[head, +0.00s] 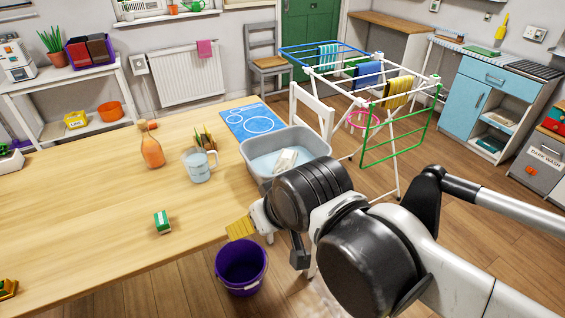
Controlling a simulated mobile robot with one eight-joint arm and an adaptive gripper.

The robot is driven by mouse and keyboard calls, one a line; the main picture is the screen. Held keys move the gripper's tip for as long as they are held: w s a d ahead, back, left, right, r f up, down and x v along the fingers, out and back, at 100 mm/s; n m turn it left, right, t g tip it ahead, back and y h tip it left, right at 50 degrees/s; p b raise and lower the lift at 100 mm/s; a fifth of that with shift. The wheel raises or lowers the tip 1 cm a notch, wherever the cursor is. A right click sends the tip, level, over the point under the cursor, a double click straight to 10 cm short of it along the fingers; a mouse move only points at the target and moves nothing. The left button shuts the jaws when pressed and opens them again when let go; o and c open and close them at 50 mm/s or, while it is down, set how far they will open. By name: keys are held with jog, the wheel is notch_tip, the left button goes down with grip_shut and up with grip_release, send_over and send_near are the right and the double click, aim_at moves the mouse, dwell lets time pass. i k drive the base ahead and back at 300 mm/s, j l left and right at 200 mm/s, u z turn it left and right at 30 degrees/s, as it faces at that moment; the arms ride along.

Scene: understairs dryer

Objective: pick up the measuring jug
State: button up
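The measuring jug (197,170) is clear, with a bluish, water-like content and a handle on its right side. It stands upright on the wooden table, left of the grey basin. My arm reaches in from the right, and my gripper (264,222) is by the table's right edge, right of and nearer than the jug, clearly apart from it. My own wrist hides much of the gripper, so I cannot see whether its fingers are open or shut. A yellow block-like thing (240,228) shows beside it; I cannot tell whether they touch.
A grey basin (254,177) with water stands right of the jug. An orange bottle (152,150), a small pot with brown items (204,139) and a green-and-white box (162,222) are around the jug. A purple bucket (241,268) is on the floor. The table's left front is mostly clear.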

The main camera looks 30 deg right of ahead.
aim_at(201, 165)
jog(key=i+z, duration=0.15)
jog(key=i, duration=1.05)
